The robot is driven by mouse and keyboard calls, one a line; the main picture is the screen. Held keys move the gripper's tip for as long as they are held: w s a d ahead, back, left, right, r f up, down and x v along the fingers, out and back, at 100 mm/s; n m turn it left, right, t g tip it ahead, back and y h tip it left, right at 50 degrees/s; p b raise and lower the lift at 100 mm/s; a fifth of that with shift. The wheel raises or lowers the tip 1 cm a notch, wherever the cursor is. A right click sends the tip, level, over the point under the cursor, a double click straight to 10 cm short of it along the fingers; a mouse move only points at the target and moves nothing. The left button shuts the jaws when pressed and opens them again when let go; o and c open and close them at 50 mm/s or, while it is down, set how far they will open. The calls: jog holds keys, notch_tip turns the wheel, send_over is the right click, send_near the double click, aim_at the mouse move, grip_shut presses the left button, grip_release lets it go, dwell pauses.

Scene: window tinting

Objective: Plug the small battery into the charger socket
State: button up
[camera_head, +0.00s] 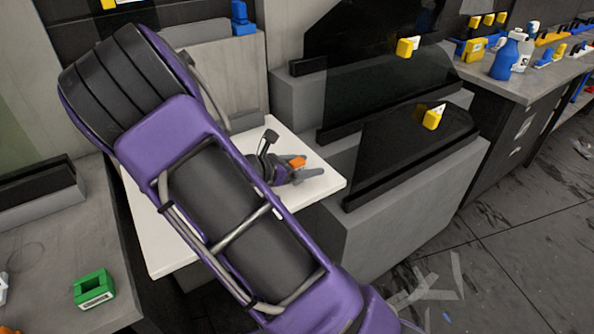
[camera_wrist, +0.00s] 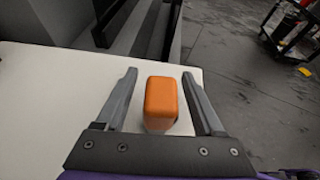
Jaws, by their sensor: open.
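The small battery looks like an orange block (camera_wrist: 162,98) on the white table top. In the wrist view it stands between the two grey fingers of my gripper (camera_wrist: 159,76), with a visible gap on each side. In the head view a bit of the orange block (camera_head: 297,162) shows beside my gripper (camera_head: 308,172); my arm hides the rest of that area. A green box with a recess (camera_head: 94,288), which looks like the charger, sits on the grey bench at lower left, well away from my gripper.
The white table (camera_head: 160,258) is otherwise bare where visible. Dark window panes on grey stands (camera_head: 412,208) rise just right of it. A dark gap separates the table from the grey bench (camera_head: 45,255). A workbench with bottles (camera_head: 507,55) stands at upper right.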

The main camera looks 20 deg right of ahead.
grip_shut()
dwell(0.3)
